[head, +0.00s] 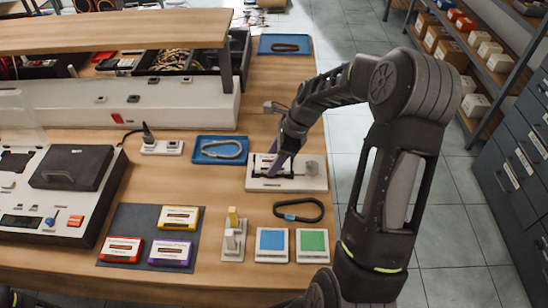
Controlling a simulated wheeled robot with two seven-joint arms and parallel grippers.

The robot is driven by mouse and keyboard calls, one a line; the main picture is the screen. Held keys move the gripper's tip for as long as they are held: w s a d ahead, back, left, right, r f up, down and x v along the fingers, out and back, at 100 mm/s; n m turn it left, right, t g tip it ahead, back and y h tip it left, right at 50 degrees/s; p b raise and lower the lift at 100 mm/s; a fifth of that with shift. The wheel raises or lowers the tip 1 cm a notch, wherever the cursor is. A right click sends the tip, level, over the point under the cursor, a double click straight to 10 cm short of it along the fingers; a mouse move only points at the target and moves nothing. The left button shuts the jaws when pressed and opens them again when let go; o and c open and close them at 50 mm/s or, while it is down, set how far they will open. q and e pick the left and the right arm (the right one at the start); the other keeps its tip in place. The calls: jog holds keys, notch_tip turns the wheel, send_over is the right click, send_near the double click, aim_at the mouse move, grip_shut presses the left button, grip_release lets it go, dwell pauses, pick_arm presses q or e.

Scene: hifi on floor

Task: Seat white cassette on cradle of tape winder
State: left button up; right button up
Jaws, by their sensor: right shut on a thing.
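The tape winder (316,184) is a pale flat unit with dark parts in its middle and a round grey part on its right. It lies near the right edge of the bench. My right gripper (276,167) points down over the left half of the winder. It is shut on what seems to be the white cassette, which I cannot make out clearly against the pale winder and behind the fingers. The cradle is partly covered by the gripper, so I cannot tell whether the cassette touches it. My left gripper is not in view.
Yellow (179,218), red (121,250) and purple (171,253) cassettes lie on a dark mat. A blue tray (200,158) holds a grey loop. A black loop (315,213), blue pad (272,242) and green pad (313,242) lie in front of the winder.

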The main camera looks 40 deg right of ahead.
jog(key=shift+f, duration=0.2)
dwell(0.3)
jog(key=o, duration=1.4)
jog(key=shift+o, duration=0.2)
jog(key=p+v, duration=0.5)
jog(key=v, duration=0.2)
jog(key=shift+s+d+r+p, duration=0.15)
jog(key=shift+r+p, duration=0.3)
jog(key=shift+f, duration=0.1)
